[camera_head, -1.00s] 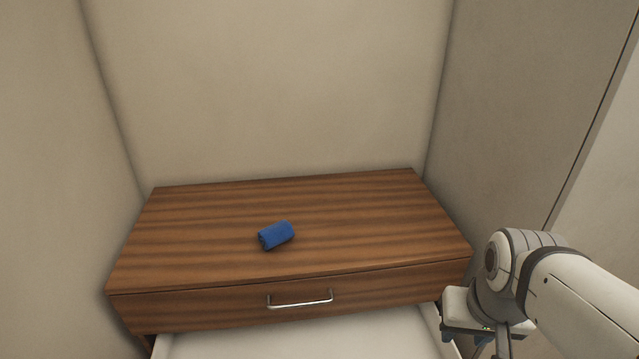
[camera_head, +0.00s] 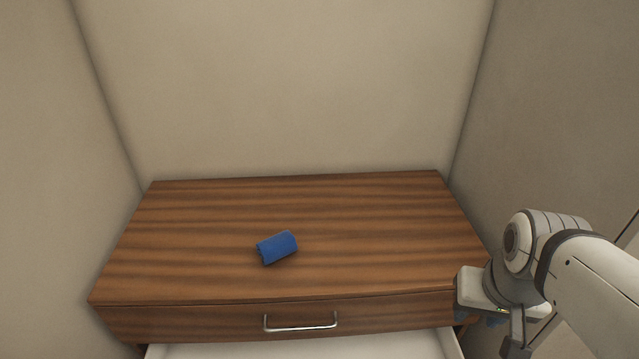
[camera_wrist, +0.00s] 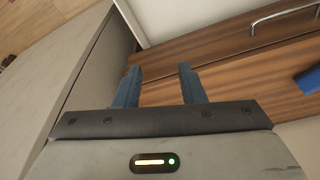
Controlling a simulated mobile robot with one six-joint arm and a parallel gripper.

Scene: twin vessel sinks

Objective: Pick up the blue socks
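The blue socks (camera_head: 276,247), a small rolled bundle, lie on the wooden top of a dresser (camera_head: 200,215), near its middle. The socks also show at the right edge of the wrist view (camera_wrist: 308,80), partly cut off. My gripper (camera_wrist: 158,72) is open, its two blue-grey fingers apart with nothing between them. In the head view my arm's end is at the lower right, by the dresser's right front corner, well to the right of the socks. The fingers are mostly hidden in the head view.
The dresser front has a drawer with a metal handle (camera_head: 300,323). A white surface (camera_head: 300,347), perhaps an open drawer, lies below it. Walls enclose the dresser at left, back and right. Apart from the socks, the top is clear.

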